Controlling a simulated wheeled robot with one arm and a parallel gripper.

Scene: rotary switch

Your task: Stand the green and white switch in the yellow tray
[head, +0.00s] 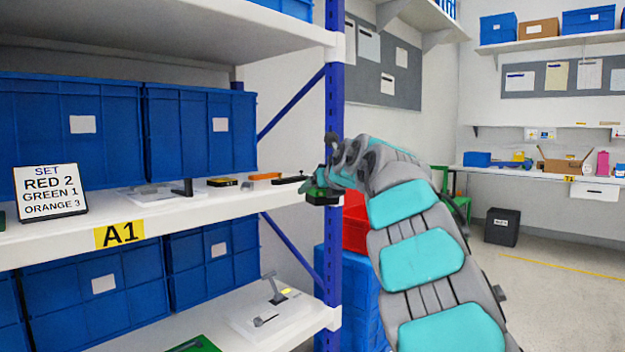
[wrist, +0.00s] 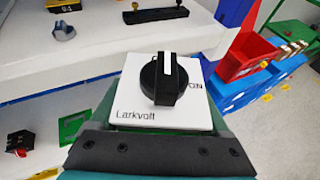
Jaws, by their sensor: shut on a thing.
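The green and white switch (wrist: 133,103) fills the middle of the wrist view. It has a white face marked "Larkvolt" and "ON", a black knob (wrist: 163,80) with a white line pointing up in the picture, and green edges. My gripper (head: 327,186) is shut on it; in the head view it is at the right end of the upper shelf, where the switch (head: 320,196) shows only as a small dark green shape. A small yellow thing (head: 519,157) stands on the far table; I cannot tell whether it is the yellow tray.
The white shelf (head: 190,216) carries blue boxes (head: 70,125), a "SET" sign (head: 50,193) and several small parts. A blue post (head: 335,100) stands close to my gripper. Red (head: 356,225) and blue crates are behind my arm. Open floor (head: 550,275) lies right, before the far table (head: 540,171).

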